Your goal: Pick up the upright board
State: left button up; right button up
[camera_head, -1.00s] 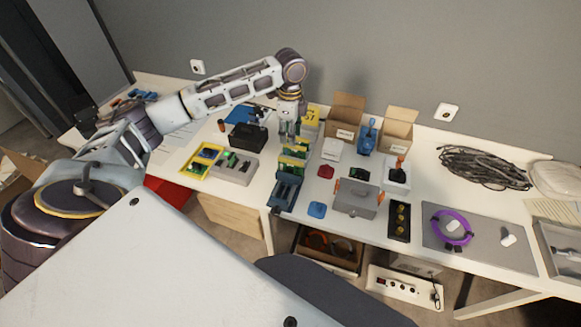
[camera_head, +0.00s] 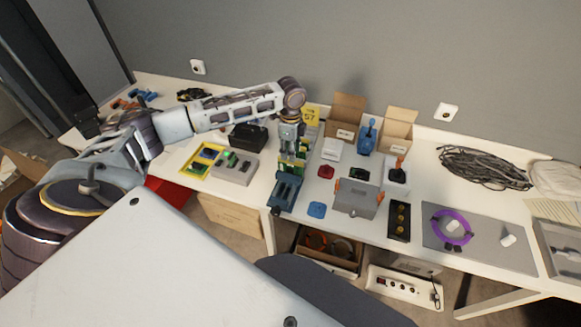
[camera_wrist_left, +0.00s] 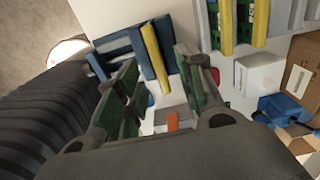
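A long blue rack (camera_head: 284,194) stands on the white table in the head view, with yellow-edged green boards at its far end. The left wrist view shows an upright board (camera_wrist_left: 155,58) as a yellow strip beside the blue rack (camera_wrist_left: 122,50). My left gripper (camera_head: 290,151) points down over the far end of the rack. In the left wrist view its two fingers (camera_wrist_left: 157,88) are apart, with the yellow strip showing between them and nothing gripped. Whether the fingertips touch the board cannot be told. My right gripper is out of view.
Two more yellow-edged green boards (camera_wrist_left: 238,25) stand close by.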

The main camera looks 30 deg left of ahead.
aim_at(290, 163)
pick_arm(q)
jog(key=shift+f, duration=0.5)
jog(key=shift+s+d+f, duration=0.1)
jog(key=shift+s+f, duration=0.05)
jog(key=shift+f, duration=2.45)
grip_shut()
